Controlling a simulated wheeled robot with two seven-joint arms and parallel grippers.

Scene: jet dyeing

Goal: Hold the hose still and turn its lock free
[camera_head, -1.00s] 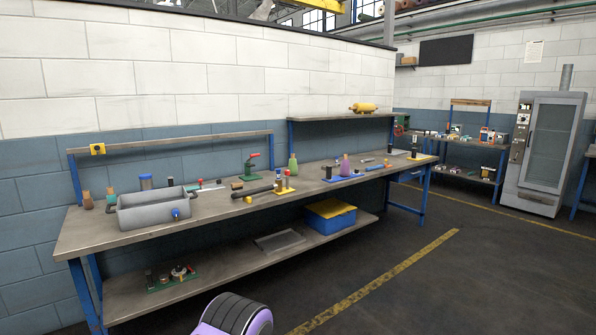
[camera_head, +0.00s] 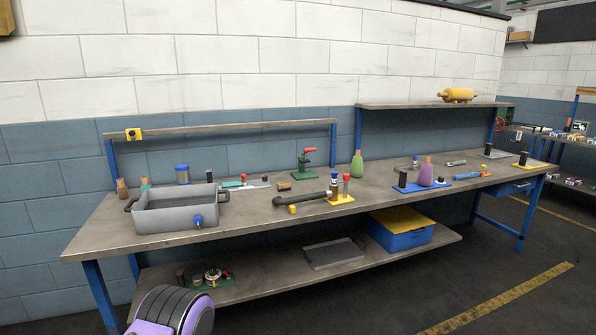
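A short dark hose (camera_head: 300,201) lies on the workbench near its middle. Its right end meets a small yellow fixture (camera_head: 342,200), where a red-topped post (camera_head: 346,184) and a dark post with a blue band stand. I cannot make out which part is the hose's lock at this size. Neither gripper is in view.
The long workbench (camera_head: 245,229) has a grey basin (camera_head: 170,221) at left, a green press with red handle (camera_head: 305,162), and green (camera_head: 357,165) and purple (camera_head: 426,172) bottles. A blue bin with yellow lid (camera_head: 400,235) sits on the lower shelf. Floor ahead at right is clear.

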